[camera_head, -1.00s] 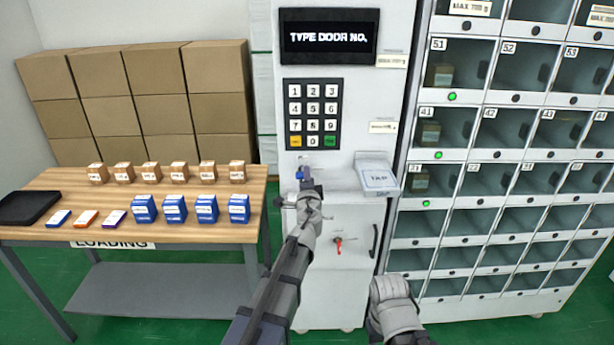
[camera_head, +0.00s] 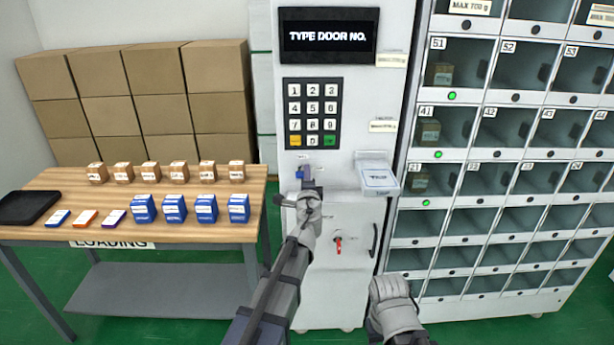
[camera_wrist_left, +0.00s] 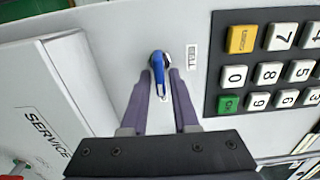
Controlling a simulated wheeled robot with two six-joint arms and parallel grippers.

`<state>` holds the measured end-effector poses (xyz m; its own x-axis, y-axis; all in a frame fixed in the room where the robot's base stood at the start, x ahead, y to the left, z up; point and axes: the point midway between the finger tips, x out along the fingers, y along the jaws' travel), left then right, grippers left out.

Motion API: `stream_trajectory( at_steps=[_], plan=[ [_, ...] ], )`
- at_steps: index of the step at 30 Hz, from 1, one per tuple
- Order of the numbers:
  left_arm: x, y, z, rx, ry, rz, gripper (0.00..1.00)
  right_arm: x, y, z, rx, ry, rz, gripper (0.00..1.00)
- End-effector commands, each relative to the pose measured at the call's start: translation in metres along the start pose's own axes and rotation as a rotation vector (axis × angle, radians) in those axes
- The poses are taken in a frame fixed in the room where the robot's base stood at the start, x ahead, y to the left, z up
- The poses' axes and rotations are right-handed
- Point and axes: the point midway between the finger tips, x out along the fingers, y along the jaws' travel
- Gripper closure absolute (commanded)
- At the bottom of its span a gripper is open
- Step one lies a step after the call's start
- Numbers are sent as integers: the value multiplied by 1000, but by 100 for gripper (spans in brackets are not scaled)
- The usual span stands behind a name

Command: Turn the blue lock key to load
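The blue lock key (camera_head: 298,175) sits on the machine's front panel below the keypad. In the left wrist view the blue key (camera_wrist_left: 160,68) stands between my left gripper's fingertips. Its handle points down toward the gripper body. My left gripper (camera_wrist_left: 161,82) is open, with one dark finger on each side of the key and narrow gaps showing. In the head view my left gripper (camera_head: 309,180) is at the panel, just right of the key. My right arm's end (camera_head: 393,303) is low in front of the machine; its fingers cannot be made out.
The keypad (camera_head: 313,113) and a screen reading "TYPE DOOR NO." (camera_head: 328,37) are above. A white tray (camera_head: 376,178) juts out at right. A red key (camera_head: 338,246) is on the lower door. A loading table (camera_head: 180,232) with small boxes stands left, and a locker cabinet (camera_head: 478,185) right.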

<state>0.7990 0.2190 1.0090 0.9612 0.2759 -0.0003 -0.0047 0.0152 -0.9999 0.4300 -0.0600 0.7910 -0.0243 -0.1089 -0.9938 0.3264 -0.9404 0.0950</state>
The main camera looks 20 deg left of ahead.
Motion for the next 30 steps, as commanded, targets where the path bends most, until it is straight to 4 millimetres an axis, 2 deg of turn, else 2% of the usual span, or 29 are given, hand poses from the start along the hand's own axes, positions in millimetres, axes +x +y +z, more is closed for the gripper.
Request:
stream_trajectory(
  at_steps=[1, 3, 14, 17, 27, 30],
  plan=[
    [0, 0, 0, 0, 0, 0, 65, 0, 0, 0, 0, 0, 0, 50],
    [0, 0, 0, 0, 0, 0, 57, 0, 0, 0, 0, 0, 0, 50],
    [-4, 0, 0, -1, 0, 0, 57, 0, 0, 0, 0, 0, 0, 50],
    [-13, 0, 0, -1, 0, 0, 57, 0, 0, 0, 0, 0, 0, 50],
    [-67, 0, 1, -1, 1, 0, 57, 0, 0, 0, 0, 0, 0, 50],
    [-76, 0, 0, 0, 1, 0, 57, 0, 0, 0, 0, 0, 0, 50]
  ],
)
